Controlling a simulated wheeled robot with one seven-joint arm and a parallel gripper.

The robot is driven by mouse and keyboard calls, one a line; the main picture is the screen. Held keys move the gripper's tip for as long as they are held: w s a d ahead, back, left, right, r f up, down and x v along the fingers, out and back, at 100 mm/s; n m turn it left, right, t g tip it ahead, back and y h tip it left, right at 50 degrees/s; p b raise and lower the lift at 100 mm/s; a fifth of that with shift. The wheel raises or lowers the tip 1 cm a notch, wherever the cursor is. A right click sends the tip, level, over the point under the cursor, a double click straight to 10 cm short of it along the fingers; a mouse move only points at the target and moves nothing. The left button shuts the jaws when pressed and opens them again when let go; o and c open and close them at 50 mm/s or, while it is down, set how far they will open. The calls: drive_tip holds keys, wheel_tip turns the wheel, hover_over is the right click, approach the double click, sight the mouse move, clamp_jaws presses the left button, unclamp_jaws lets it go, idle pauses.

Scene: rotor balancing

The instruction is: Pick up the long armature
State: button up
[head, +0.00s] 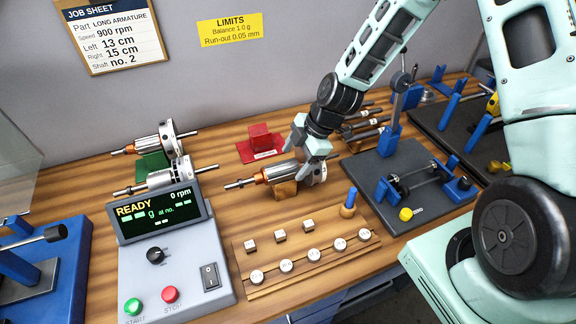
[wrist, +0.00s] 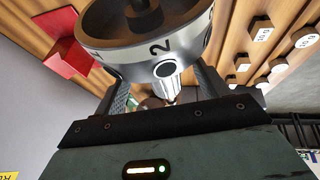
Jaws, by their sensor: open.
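An armature (head: 252,179) with a copper winding and a thin shaft pointing left lies level on a wooden cradle (head: 286,190) in mid-table. It is likely the long armature, though no label on it shows. My gripper (head: 314,168) is open and low at its right end, with the fingers partly hiding that end. In the wrist view a steel disc (wrist: 115,55) marked 2 fills the top, and a shaft end lies between the spread fingers of my gripper (wrist: 165,95). Whether the fingers touch it I cannot tell.
A red stand (head: 262,143) is behind the cradle. A console (head: 165,250), a weight rack (head: 310,262) and a dark balancing fixture (head: 415,165) surround it.

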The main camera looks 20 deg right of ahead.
sight(292, 162)
drive_tip(key=shift+x, duration=1.1)
clamp_jaws()
drive_tip(key=shift+r, duration=0.1)
drive_tip(key=shift+w+r, duration=0.1)
drive_tip(key=shift+r, duration=0.05)
drive_tip(key=shift+r, duration=0.2)
wheel_tip(292, 162, up, 9)
drive_tip(key=b, duration=0.2)
drive_tip(key=shift+r, duration=0.2)
